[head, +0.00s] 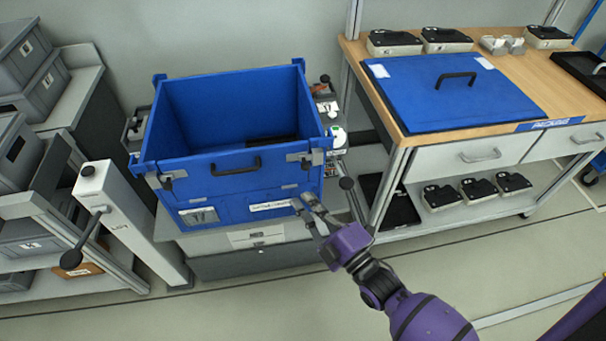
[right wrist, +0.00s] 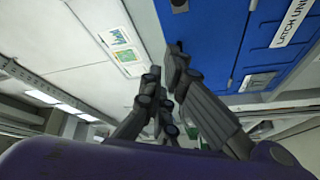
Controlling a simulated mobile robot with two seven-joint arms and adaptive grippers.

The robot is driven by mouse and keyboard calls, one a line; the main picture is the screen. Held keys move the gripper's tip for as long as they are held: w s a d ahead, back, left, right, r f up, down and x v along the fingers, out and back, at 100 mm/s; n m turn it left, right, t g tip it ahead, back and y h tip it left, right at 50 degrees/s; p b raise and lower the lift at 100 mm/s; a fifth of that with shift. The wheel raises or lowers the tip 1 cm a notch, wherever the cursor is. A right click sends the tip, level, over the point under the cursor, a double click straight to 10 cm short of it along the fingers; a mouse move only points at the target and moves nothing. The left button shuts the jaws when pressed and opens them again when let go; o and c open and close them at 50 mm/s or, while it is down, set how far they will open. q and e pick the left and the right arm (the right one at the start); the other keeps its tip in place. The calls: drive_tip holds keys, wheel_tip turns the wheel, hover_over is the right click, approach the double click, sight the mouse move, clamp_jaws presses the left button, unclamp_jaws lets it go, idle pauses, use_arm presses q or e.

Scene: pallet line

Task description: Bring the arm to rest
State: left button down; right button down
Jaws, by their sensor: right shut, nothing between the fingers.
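My right gripper (head: 312,212) is in front of the lower right part of the blue crate in the head view. Its purple arm comes in from the lower right. Its fingers (right wrist: 166,75) are close together and hold nothing in the right wrist view. The blue crate (head: 225,180) stands open-topped on a grey base; a dark item lies on its floor. Its blue wall also shows in the right wrist view (right wrist: 220,40). Whether the fingers touch the crate I cannot tell. My left gripper is not in view.
A workbench (head: 540,70) on the right bears a blue lid (head: 440,95) and several black-and-grey devices. A grey post with a black-knobbed lever (head: 120,215) stands left of the crate, near shelves of grey bins (head: 22,55). The floor in front (head: 200,315) is clear.

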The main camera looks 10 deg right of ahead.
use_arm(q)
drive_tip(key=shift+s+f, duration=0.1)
